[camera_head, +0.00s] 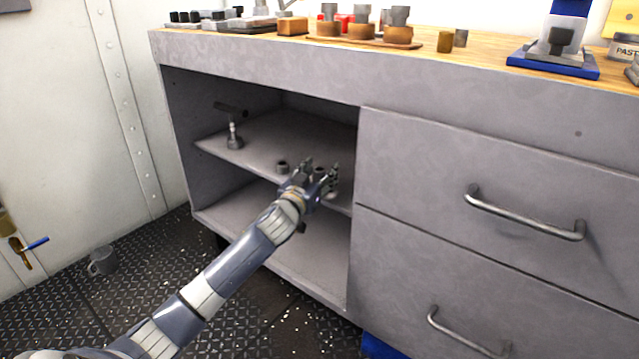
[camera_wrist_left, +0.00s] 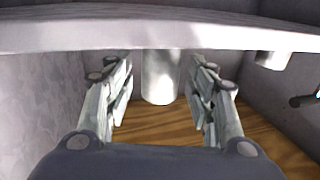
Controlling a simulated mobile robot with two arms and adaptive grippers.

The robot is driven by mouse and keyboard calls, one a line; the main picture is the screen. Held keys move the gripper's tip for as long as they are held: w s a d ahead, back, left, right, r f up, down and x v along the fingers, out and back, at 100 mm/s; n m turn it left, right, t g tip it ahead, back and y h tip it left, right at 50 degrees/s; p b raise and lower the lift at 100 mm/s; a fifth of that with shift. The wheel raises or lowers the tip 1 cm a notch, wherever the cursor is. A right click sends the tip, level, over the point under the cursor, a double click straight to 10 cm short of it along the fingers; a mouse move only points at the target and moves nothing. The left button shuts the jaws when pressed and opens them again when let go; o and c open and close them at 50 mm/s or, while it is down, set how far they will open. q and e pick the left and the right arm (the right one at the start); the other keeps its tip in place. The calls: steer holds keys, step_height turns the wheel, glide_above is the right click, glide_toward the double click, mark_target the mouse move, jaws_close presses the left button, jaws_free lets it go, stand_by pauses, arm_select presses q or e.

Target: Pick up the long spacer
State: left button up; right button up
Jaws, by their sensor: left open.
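The long spacer (camera_wrist_left: 160,78), a plain pale grey cylinder, is between the two open fingers of my left gripper (camera_wrist_left: 160,92) in the left wrist view, with a gap visible on either side. That view appears upside down, with the shelf edge across its top. In the head view my left gripper (camera_head: 321,172) reaches into the open cabinet at the middle shelf (camera_head: 265,140), near its front edge. Only the spacer's top (camera_head: 319,171) shows there between the fingers; the rest is hidden. My right gripper is not in view.
A shorter grey cylinder (camera_head: 282,167) stands just left of my left gripper; it also shows in the wrist view (camera_wrist_left: 273,60). A dark-topped tool (camera_head: 234,138) stands farther left on the shelf. The drawers (camera_head: 420,170) are closed. A grey mug (camera_head: 102,261) is on the floor.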

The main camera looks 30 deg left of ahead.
arm_select(q)
steer(key=shift+r, duration=0.1)
jaws_close()
